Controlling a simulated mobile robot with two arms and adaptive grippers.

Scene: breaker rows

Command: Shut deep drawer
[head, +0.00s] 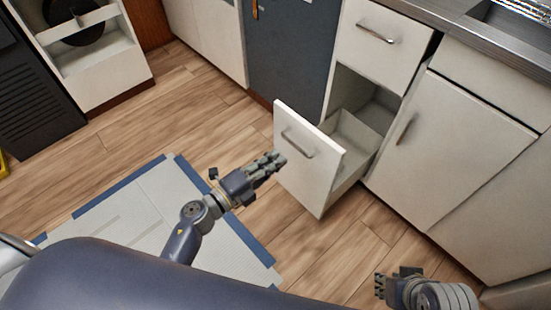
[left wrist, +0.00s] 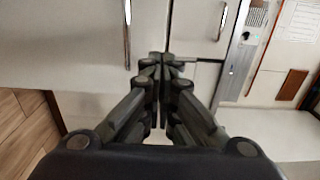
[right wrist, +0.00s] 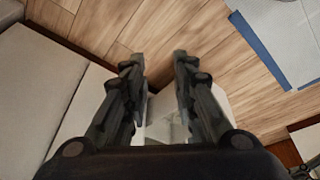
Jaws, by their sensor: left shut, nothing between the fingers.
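The deep drawer (head: 298,178) is the lower drawer of the white cabinet and is pulled well out, its box (head: 362,140) showing behind the front. Its front carries a metal bar handle (head: 297,146). My left gripper (head: 281,158) is shut and empty, its fingertips close to the outer face of the drawer front, near the handle; I cannot tell whether they touch. In the left wrist view its fingers (left wrist: 167,62) meet in front of pale panels. My right gripper (head: 379,286) is low at the right, away from the drawer; its fingers (right wrist: 152,65) are apart and empty.
A shut upper drawer (head: 380,45) is above the opening. A cabinet door (head: 445,150) is right of it and a dark panel (head: 290,50) left. A pale mat with blue edges (head: 130,225) lies on the wooden floor. A worktop (head: 450,22) runs along the top right.

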